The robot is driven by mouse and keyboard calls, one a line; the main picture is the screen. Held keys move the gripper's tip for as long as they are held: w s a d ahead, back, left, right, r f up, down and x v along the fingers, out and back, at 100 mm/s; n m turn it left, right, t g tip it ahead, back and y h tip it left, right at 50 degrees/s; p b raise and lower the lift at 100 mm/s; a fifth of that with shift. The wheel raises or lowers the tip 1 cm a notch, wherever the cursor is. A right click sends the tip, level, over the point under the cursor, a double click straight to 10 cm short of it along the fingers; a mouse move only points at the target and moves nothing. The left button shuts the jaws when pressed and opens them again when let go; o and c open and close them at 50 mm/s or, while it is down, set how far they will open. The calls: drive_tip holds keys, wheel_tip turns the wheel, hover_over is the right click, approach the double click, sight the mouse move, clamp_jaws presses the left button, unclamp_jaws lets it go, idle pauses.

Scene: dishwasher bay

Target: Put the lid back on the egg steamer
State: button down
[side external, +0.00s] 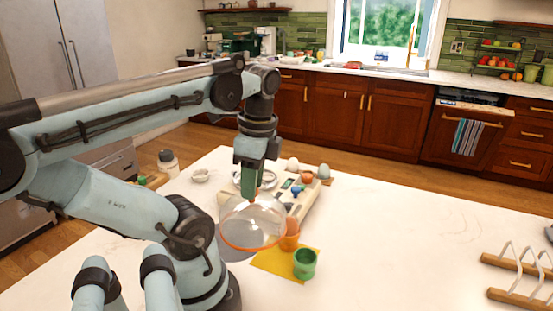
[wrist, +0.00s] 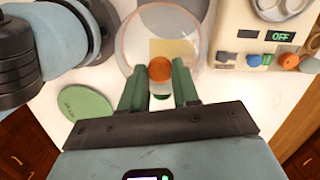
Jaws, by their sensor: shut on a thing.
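The clear dome lid (side external: 252,222) with an orange rim hangs below my gripper (side external: 255,190) over the white counter. My gripper is shut on the lid's orange knob, and the knob (wrist: 159,69) shows between the green fingers (wrist: 159,82) in the wrist view. The lid's dome (wrist: 132,45) spreads out beyond the knob. The egg steamer (side external: 310,192) is a cream base behind and right of the lid in the side view, partly hidden by my arm. In the wrist view the steamer (wrist: 228,35) is at upper right, with a metal ring, buttons and a green "OFF" display.
A green cup (side external: 304,265) and an orange cup (side external: 291,242) stand at a yellow mat (side external: 270,261), close to the lid. Eggs (side external: 323,171) sit by the steamer. A wooden rack (side external: 515,264) is at far right. The counter between is clear.

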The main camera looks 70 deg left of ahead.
drive_tip(key=shift+w+d+r, duration=0.45)
drive_tip(key=shift+d+r, duration=0.15)
drive_tip(key=shift+d, duration=0.25)
drive_tip(key=shift+w+d+r, duration=0.4)
drive_tip(key=shift+d+r, duration=0.15)
drive_tip(key=shift+d, duration=0.25)
drive_tip(key=shift+w+r, duration=0.1)
drive_tip(key=shift+w, duration=0.05)
drive_tip(key=w+a+r+n, duration=0.2)
drive_tip(key=w+a, duration=0.1)
drive_tip(key=a, duration=0.3)
drive_tip(key=w+a+r+n, duration=0.1)
drive_tip(key=w+a+r, duration=0.1)
drive_tip(key=a, duration=0.4)
drive_tip(key=a+f+n, duration=0.2)
drive_tip(key=a+n, duration=0.1)
drive_tip(key=a, duration=1.1)
wheel_tip(320, 180, down, 6)
drive_tip(key=shift+a+f+h, duration=0.15)
drive_tip(key=shift+f+h, duration=0.1)
drive_tip(key=shift+h, duration=0.05)
drive_tip(key=shift+s+f, duration=0.1)
drive_tip(key=shift+f, duration=0.1)
